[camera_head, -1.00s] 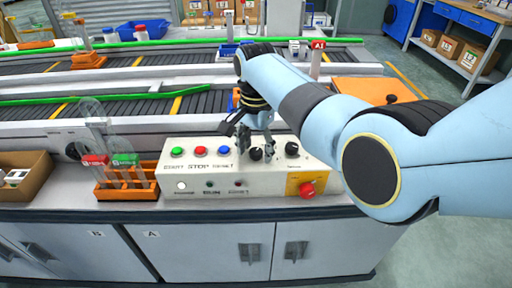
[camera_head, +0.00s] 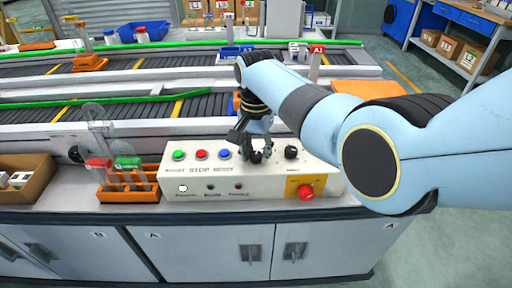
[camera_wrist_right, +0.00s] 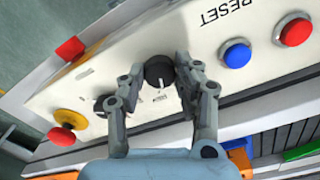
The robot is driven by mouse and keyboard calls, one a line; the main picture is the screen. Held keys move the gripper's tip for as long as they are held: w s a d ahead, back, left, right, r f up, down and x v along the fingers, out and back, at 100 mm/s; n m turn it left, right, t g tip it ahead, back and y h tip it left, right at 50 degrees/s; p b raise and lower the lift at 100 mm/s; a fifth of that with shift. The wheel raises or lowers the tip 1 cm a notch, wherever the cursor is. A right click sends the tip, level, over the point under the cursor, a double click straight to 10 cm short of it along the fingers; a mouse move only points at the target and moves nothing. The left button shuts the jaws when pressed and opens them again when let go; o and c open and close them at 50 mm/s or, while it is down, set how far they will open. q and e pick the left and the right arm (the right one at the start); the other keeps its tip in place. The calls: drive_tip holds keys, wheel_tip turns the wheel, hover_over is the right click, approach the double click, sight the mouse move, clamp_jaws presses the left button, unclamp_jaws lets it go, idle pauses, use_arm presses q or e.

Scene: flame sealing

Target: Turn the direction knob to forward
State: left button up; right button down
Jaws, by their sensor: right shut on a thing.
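The control panel (camera_head: 185,185) is a cream sloped box in the middle of the bench. My right gripper (camera_head: 258,156) is at its upper part, shut on a round black knob just right of the blue button. In the right wrist view this knob (camera_wrist_right: 160,72) sits between the two fingertips of the gripper (camera_wrist_right: 162,80), with a light mark on its face. The label by it is too small to read. A second black knob (camera_head: 291,152) is to the right and clear of the fingers in the head view. My left gripper is not in view.
Green (camera_head: 179,155), red (camera_head: 201,154) and blue (camera_head: 224,154) buttons line up left of the gripper. A red emergency knob (camera_head: 306,192) is on a yellow plate at lower right. Conveyors run behind.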

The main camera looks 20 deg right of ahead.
sight(256, 155)
drive_tip(key=n+p, duration=0.2)
drive_tip(key=n, duration=0.2)
drive_tip(key=shift+r+n, duration=0.1)
drive_tip(key=shift+n, duration=0.2)
drive_tip(key=shift+n+p, duration=0.8)
drive_tip(key=shift+n, duration=1.7)
drive_tip(key=c, duration=0.9)
unclamp_jaws()
drive_tip(key=shift+c, duration=0.2)
wheel_tip(256, 155, up, 12)
